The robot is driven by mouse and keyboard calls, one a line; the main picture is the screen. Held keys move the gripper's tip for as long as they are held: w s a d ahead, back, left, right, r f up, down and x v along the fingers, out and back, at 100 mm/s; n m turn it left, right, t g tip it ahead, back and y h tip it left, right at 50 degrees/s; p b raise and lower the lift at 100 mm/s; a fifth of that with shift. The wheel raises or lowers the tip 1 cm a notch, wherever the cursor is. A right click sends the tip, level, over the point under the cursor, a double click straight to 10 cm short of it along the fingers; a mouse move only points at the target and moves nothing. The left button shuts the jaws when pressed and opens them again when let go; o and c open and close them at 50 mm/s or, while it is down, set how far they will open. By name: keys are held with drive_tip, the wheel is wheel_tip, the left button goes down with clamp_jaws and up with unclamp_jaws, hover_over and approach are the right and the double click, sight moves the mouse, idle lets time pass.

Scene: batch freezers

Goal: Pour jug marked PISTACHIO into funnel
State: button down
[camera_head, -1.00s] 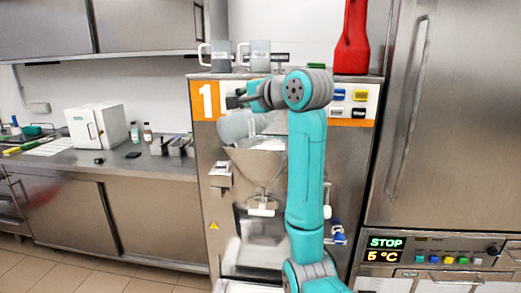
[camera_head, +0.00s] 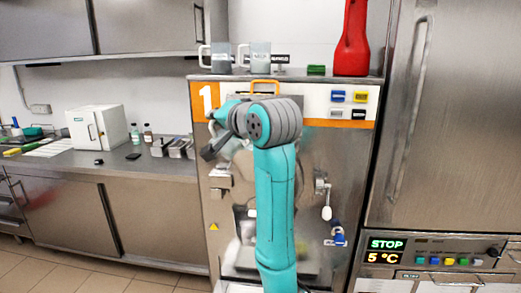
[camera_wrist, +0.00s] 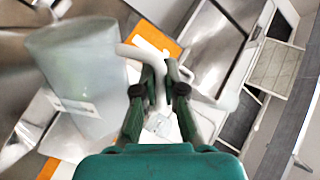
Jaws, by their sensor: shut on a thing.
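A translucent grey jug (camera_wrist: 85,75) with a pale label fills the left of the wrist view; I cannot read the label. My gripper (camera_wrist: 162,80) is shut on the jug's white handle (camera_wrist: 150,56). In the head view my arm covers most of the gripper, the held jug and the funnel area on the front of the machine. I cannot tell how the jug lies relative to the funnel, or whether anything is in it.
Two more jugs (camera_head: 221,58) (camera_head: 260,58) stand on top of the machine (camera_head: 345,165) marked 1, with a red bottle-shaped object (camera_head: 352,45) to their right. A steel counter (camera_head: 75,158) with a white box (camera_head: 97,128) is at left. A tall steel freezer (camera_head: 460,120) is at right.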

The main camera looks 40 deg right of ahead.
drive_tip(key=a+f+n+b, duration=0.1)
drive_tip(key=a+f+n, duration=0.3)
drive_tip(key=f+n, duration=0.1)
drive_tip(key=a+f+n+t+h+b, duration=0.1)
drive_tip(key=a+f+n, duration=0.2)
drive_tip(key=f, duration=0.5)
drive_tip(key=shift+a+n+t, duration=0.3)
drive_tip(key=shift+a+n, duration=0.05)
drive_tip(key=shift+n, duration=0.55)
drive_tip(key=shift+w+f, duration=0.1)
drive_tip(key=shift+f, duration=0.05)
